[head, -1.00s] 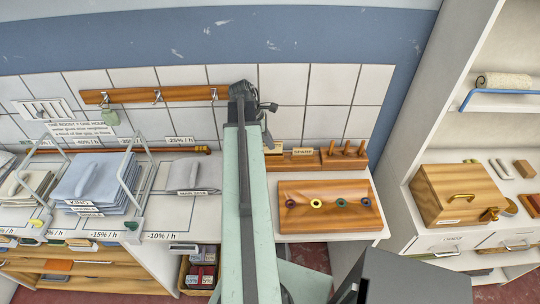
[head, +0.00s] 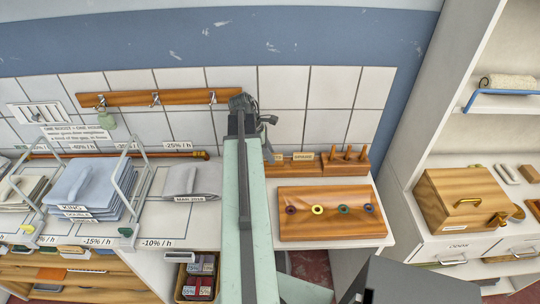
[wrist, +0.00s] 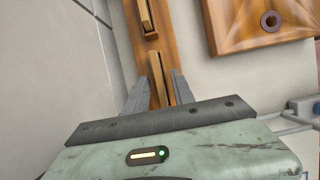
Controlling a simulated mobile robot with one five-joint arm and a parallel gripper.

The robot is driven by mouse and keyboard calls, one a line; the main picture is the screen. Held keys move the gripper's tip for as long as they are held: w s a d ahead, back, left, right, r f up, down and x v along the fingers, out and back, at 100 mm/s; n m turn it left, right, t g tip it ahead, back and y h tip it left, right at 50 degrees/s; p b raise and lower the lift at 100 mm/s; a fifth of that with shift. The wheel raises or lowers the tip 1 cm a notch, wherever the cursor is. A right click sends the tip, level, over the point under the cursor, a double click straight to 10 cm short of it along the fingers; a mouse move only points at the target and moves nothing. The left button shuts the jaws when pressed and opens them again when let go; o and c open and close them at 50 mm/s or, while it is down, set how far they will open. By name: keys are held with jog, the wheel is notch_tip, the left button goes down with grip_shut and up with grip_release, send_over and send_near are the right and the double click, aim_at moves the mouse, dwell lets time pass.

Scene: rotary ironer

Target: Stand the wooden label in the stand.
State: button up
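The wooden stand (head: 326,167) is a long brown block against the tiled wall, with several upright pegs at its right end. A label reading "SPARE" (head: 303,156) stands in it. A second pale wooden label (head: 277,158) is to its left, partly hidden by my arm; it also shows edge-on in the wrist view (wrist: 158,78). My gripper (wrist: 160,80) has its two fingers on either side of this label, with visible gaps. The label looks upright at the stand, but I cannot tell whether it is fully seated. In the head view my arm mostly hides the fingers.
A wooden board (head: 330,225) with several coloured rings lies in front of the stand. To the left are folded linens (head: 85,187) in a wire rack. A shelf unit at right holds a wooden box (head: 462,199). The wall is close behind the stand.

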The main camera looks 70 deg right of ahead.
jog(key=shift+r, duration=0.1)
jog(key=shift+r+p, duration=0.25)
jog(key=shift+p, duration=0.05)
jog(key=p+v, duration=1)
jog(key=v, duration=0.1)
jog(key=shift+r+p, duration=0.3)
jog(key=shift+p, duration=0.1)
jog(key=shift+w, duration=0.2)
